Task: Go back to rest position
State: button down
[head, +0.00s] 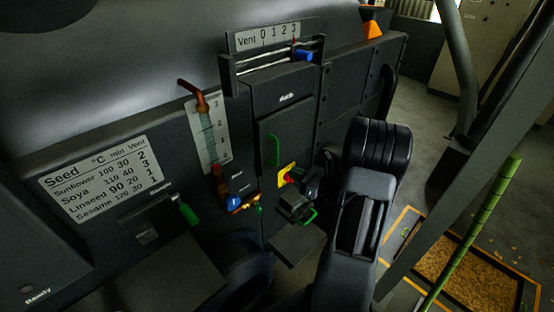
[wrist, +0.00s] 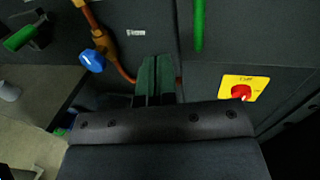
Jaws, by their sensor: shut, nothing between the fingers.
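My gripper (wrist: 156,65) shows in the wrist view with its two dark green fingers side by side and closed together, with nothing between them. The fingers point at the dark machine front. They lie between a blue-handled valve (wrist: 91,61) on a copper pipe, to the left, and a red rotary knob (wrist: 241,92) on a yellow plate, to the right. In the head view my arm reaches up from the bottom and bends toward the panel near the red knob (head: 288,176).
A green door handle (head: 273,150) is above the knob. A green lever (head: 188,213) is on the left, beside a seed table plate (head: 102,178). A vent slider with a blue knob (head: 304,56) is on top. A green-wrapped pole (head: 480,220) and open floor (head: 415,110) are on the right.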

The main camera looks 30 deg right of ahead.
jog(key=s+a+f+n+g, duration=0.4)
jog(key=s+a+n+g, duration=0.65)
jog(key=n+g, duration=0.3)
jog(key=s+a+r+n+t+h, duration=0.1)
jog(key=s+a+r+n+h, duration=0.1)
jog(key=r+n, duration=0.4)
jog(key=s+a+r+n+t+h, duration=0.1)
jog(key=s+a+r+n+h, duration=0.2)
jog(key=r+n+h, duration=0.3)
jog(key=a+n+h, duration=0.1)
jog(key=n, duration=0.3)
jog(key=shift+a+r, duration=0.3)
jog(key=shift+r, duration=0.1)
jog(key=shift+n, duration=0.25)
